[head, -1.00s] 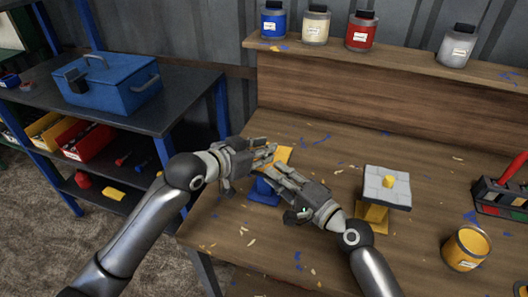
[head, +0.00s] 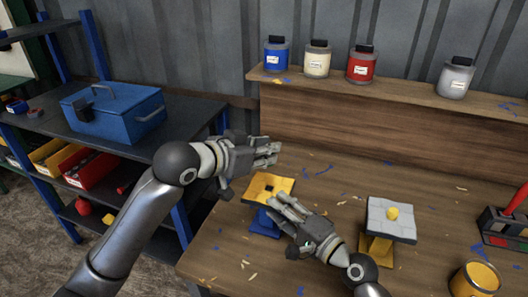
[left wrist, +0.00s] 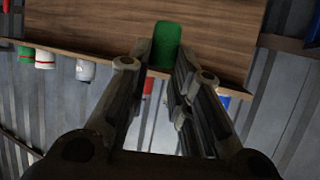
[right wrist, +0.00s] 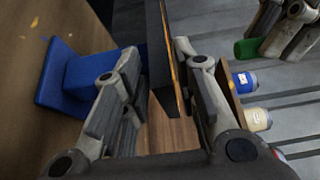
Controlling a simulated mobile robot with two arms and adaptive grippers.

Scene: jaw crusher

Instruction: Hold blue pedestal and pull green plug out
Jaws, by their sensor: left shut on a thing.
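The blue pedestal (head: 264,224) stands on the workbench with a yellow top plate (head: 284,186) that has a dark square hole. My left gripper (head: 274,154) is above and behind the plate, shut on the green plug (left wrist: 167,45), clear of the pedestal. The plug also shows in the right wrist view (right wrist: 247,48). My right gripper (head: 279,208) is at the pedestal's near right side. In the right wrist view its parted fingers straddle the plate's edge, with a gap on the left finger's side; the blue base (right wrist: 58,75) is at left.
A second pedestal (head: 377,248) with a grey top and yellow plug stands to the right. A yellow can (head: 474,281) and a tool rack (head: 503,228) are at the right edge. Jars (head: 361,66) line the back shelf. A blue toolbox (head: 115,111) sits at left.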

